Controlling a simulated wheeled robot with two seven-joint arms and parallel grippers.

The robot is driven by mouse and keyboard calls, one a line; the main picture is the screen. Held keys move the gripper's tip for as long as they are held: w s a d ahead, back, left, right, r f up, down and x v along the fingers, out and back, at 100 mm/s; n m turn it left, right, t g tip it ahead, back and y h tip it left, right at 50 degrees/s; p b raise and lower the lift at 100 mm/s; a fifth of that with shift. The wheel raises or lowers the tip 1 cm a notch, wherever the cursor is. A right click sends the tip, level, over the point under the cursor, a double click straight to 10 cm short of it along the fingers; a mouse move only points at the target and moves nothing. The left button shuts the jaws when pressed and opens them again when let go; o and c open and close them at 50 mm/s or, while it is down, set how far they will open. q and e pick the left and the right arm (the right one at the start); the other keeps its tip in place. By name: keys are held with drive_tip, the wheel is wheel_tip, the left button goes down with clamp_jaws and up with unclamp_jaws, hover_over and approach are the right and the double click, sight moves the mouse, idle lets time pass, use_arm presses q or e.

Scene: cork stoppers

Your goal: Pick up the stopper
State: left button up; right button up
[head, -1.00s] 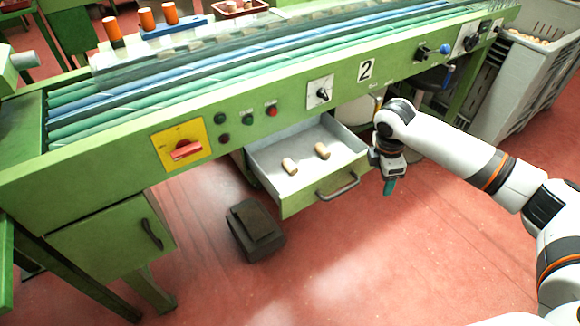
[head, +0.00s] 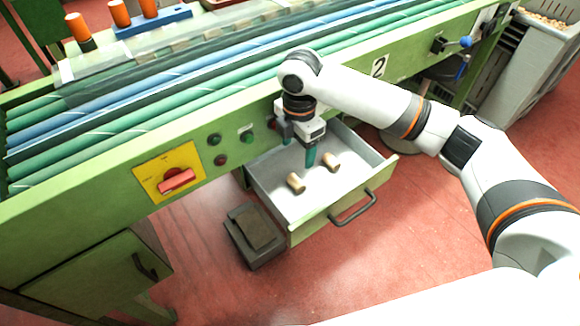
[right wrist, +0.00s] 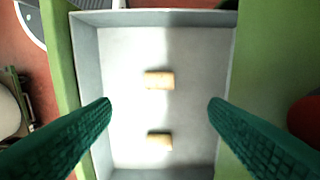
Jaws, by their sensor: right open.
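Two cork stoppers lie on their sides in the open drawer (head: 254,176) of the green machine. One stopper (head: 296,183) is on the left and the other stopper (head: 331,161) on the right in the head view. In the right wrist view one stopper (right wrist: 159,80) is near the middle and the other (right wrist: 160,141) lower down, between the finger lines. My right gripper (head: 310,158) points down over the drawer, above and behind the stoppers. Its green fingers (right wrist: 160,105) are wide apart with nothing between them. My left gripper does not show.
The drawer's walls stand around the stoppers, and its front has a dark handle (head: 353,208). The machine's panel with a red switch (head: 176,180) is close behind. A dark pedal box (head: 254,236) stands on the floor at left. The red floor in front is clear.

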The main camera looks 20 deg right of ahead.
drive_tip(key=b, duration=0.2)
hover_over(296, 180)
wheel_tip(296, 180, down, 7)
drive_tip(key=shift+w+d+f, duration=0.1)
wheel_tip(296, 180, down, 4)
drive_tip(key=shift+f+b, duration=0.1)
drive_tip(key=shift+b, duration=0.3)
drive_tip(key=shift+f, duration=0.25)
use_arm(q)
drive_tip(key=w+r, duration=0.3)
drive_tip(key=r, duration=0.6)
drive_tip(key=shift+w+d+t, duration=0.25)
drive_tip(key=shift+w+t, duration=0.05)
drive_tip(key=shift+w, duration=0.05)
use_arm(e)
drive_tip(key=shift+c, duration=0.2)
drive_tip(key=c, duration=1)
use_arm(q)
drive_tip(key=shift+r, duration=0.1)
use_arm(e)
drive_tip(key=shift+r, duration=0.15)
